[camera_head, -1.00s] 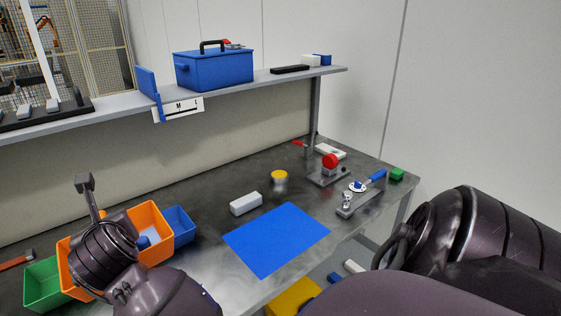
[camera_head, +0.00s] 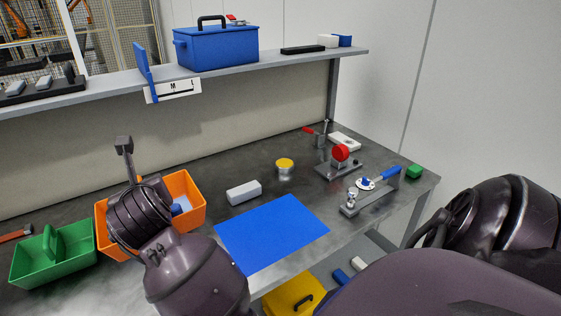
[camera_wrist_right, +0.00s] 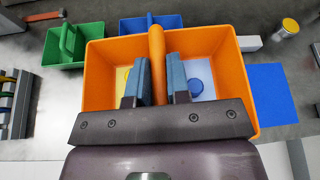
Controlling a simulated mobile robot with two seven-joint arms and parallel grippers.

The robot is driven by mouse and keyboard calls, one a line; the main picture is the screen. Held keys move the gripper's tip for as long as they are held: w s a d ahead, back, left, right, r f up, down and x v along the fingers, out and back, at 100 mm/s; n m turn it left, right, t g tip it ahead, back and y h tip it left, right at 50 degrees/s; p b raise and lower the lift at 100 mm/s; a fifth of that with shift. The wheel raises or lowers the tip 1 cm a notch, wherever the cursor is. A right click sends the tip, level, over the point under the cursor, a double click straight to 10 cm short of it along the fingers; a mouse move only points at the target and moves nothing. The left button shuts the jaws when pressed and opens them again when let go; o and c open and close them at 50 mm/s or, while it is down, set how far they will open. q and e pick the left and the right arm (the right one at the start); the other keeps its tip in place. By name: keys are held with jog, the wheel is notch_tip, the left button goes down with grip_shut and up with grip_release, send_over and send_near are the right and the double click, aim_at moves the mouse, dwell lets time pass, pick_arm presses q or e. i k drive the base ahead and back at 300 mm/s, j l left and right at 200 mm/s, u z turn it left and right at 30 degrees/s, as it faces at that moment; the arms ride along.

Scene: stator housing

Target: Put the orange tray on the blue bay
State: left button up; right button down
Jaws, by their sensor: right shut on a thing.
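The orange tray (camera_head: 186,213) is an open box with a centre handle (camera_wrist_right: 157,45), at the left of the bench in the head view. My right gripper (camera_wrist_right: 157,80) is shut on this handle, one finger on each side; in the head view my wrist hides the fingers. Inside the tray are a yellow piece and a round blue piece (camera_wrist_right: 197,87). The tray seems raised a little off the bench. The blue bay (camera_head: 270,232) is a flat, empty blue rectangle to the right of the tray; it also shows in the right wrist view (camera_wrist_right: 272,93). My left gripper is not in view.
A green tray (camera_head: 50,262) stands left of the orange tray. A blue tray (camera_wrist_right: 150,23) is behind it. A pale block (camera_head: 243,192) and a yellow-topped can (camera_head: 285,167) stand behind the bay. Clamp fixtures (camera_head: 340,160) are at the right. A shelf (camera_head: 225,78) hangs above.

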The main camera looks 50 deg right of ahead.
aim_at(285, 230)
jog(key=k+l, duration=0.1)
jog(key=l, duration=0.4)
jog(key=k+l, duration=0.1)
jog(key=l, duration=0.95)
jog(key=k+u, duration=0.05)
